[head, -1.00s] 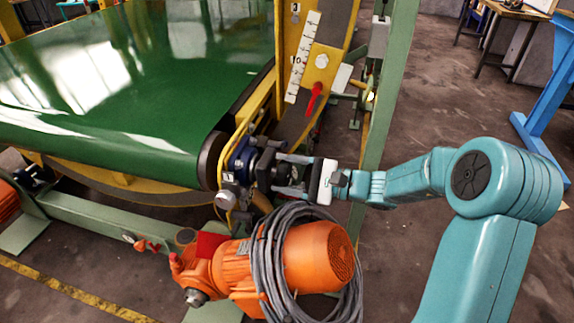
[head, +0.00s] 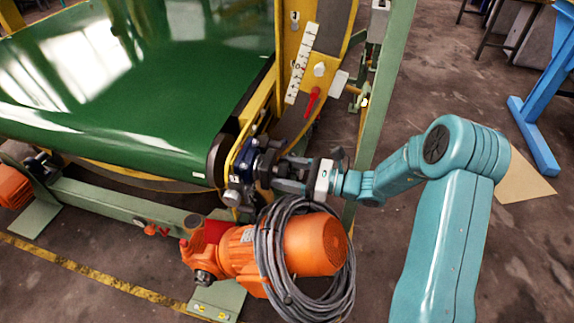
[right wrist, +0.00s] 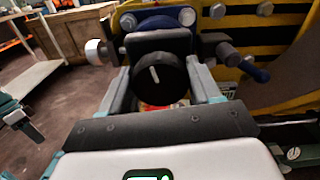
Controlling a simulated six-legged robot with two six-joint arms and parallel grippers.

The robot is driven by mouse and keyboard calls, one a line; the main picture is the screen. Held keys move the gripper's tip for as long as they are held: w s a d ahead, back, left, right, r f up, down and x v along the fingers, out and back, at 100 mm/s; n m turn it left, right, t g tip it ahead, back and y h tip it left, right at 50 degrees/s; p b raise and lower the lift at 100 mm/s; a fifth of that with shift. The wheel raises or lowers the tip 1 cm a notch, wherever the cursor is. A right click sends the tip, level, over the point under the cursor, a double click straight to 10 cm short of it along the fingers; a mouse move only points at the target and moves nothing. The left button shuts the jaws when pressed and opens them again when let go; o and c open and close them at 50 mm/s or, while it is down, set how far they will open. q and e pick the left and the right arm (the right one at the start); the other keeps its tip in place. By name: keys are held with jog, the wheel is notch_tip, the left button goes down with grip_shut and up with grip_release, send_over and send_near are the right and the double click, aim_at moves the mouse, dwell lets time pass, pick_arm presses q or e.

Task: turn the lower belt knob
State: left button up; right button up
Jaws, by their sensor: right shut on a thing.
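The lower belt knob is a round black knob with a pale line on its face, seen in the right wrist view (right wrist: 157,77). The line leans slightly from upright. In the head view the knob area is dark and mostly hidden by my right gripper (head: 277,172), beside the end of the green belt (head: 130,110). My right gripper, also in the right wrist view (right wrist: 160,88), has one finger on each side of the knob and is shut on it.
An orange motor (head: 318,245) with a coiled grey cable (head: 268,245) lies just below my right gripper. A red lever (head: 312,101) and a white scale (head: 302,62) are above it. A green post (head: 385,100) stands behind my right arm.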

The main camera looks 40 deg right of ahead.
jog(key=shift+r+m+p, duration=0.1)
jog(key=shift+m+p, duration=0.2)
jog(key=shift+m, duration=0.1)
jog(key=o, duration=1)
jog(key=shift+o, duration=0.2)
jog(key=shift+d, duration=0.1)
jog(key=p+v, duration=0.1)
jog(key=v, duration=1.5)
jog(key=shift+s, duration=0.15)
